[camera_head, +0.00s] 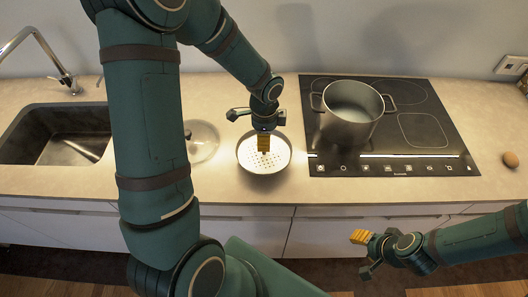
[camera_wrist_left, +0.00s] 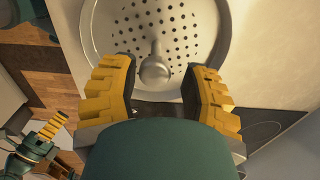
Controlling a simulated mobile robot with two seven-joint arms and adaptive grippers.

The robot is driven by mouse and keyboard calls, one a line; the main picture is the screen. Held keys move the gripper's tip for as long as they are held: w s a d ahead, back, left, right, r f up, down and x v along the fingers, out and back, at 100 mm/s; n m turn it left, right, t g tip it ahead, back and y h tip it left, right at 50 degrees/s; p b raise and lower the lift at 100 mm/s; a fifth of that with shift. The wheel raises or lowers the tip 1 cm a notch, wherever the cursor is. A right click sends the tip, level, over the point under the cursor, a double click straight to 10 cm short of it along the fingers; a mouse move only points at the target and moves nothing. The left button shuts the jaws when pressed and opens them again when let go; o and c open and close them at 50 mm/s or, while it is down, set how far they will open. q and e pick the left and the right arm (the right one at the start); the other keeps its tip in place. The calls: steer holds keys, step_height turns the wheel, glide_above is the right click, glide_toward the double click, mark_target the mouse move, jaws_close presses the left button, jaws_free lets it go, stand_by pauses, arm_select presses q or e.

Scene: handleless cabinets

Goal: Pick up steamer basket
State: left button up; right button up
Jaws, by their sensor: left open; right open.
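The steamer basket (camera_head: 248,165) is a round, shallow metal pan with a perforated bottom, on the counter left of the cooktop. In the left wrist view its perforated bottom (camera_wrist_left: 185,30) has a central knob (camera_wrist_left: 154,68). My left gripper (camera_head: 263,142) is over the basket. In the left wrist view its yellow fingers (camera_wrist_left: 158,82) are open on either side of the knob, with gaps showing. My right gripper (camera_head: 360,237) is open and empty, low in front of the cabinets; it also shows in the left wrist view (camera_wrist_left: 48,132).
A metal pot (camera_head: 347,128) stands on the black cooktop (camera_head: 425,130), right of the basket. A clear glass lid (camera_head: 205,142) lies to its left, partly hidden by my arm. A sink (camera_head: 75,149) is at far left. An egg (camera_head: 510,160) sits at far right.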

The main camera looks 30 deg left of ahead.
arm_select(q)
steer(key=f, duration=0.5)
steer(key=shift+s, duration=0.25)
steer(key=shift+r, duration=0.1)
jaws_close()
